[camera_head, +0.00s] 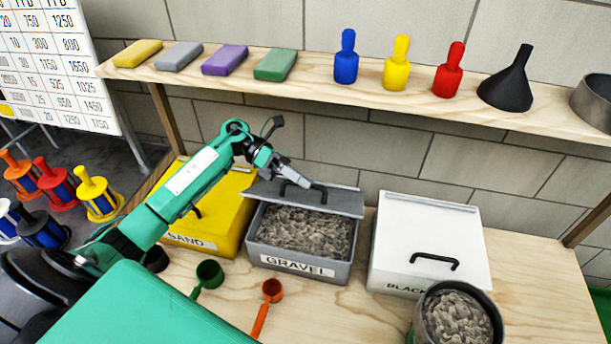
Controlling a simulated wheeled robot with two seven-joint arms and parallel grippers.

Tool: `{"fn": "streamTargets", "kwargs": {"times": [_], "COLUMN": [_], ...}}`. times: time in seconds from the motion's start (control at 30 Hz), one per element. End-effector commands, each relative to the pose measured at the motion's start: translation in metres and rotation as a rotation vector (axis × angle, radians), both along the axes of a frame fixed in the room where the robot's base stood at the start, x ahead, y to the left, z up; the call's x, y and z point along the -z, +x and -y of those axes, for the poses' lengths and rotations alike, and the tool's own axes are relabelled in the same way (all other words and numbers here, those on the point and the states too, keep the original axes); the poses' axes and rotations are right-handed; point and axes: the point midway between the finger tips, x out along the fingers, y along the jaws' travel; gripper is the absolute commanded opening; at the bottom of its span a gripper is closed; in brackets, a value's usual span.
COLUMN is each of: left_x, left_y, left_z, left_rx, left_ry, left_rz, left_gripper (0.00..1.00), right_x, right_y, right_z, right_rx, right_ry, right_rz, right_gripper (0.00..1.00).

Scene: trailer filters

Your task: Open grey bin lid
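The grey bin (300,268) labelled GRAVEL stands on the lower wooden bench, full of grey gravel (305,230). Its grey lid (335,202) is raised and tilted up toward the back, so the gravel shows. The lid has a black handle (318,190). My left gripper (297,181) reaches in from the left and is at the lid's handle. The fingers are small and overlap the handle, so I cannot tell whether they grip it. My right gripper is not in view.
A yellow SAND bin (215,222) is left of the grey bin, behind my arm. A white lidded bin (425,235) is to the right. Green (208,275) and orange (271,291) scoops and a gravel-filled container (456,320) are in front. A shelf (300,68) runs above.

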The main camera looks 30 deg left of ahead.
Motion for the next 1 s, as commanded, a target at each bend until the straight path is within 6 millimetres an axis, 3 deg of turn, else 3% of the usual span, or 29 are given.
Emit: {"fn": "streamTargets", "kwargs": {"times": [0.17,0.43,0.6,1.0], "left_x": [0.003,0.004,0.004,0.001], "left_y": [-0.001,-0.001,-0.001,0.003], "left_z": [0.011,0.012,0.012,0.011], "left_rx": [0.001,0.001,0.000,-0.001], "left_ry": [0.001,0.001,0.000,-0.004], "left_rz": [0.000,0.000,0.000,-0.021], "left_gripper": [0.33,0.33,0.01,0.00], "right_x": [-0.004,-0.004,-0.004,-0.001], "right_y": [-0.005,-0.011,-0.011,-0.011], "right_z": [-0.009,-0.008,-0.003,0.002], "right_rx": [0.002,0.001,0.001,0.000], "right_ry": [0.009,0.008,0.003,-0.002], "right_rz": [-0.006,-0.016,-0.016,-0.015], "right_gripper": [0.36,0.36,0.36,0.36]}}
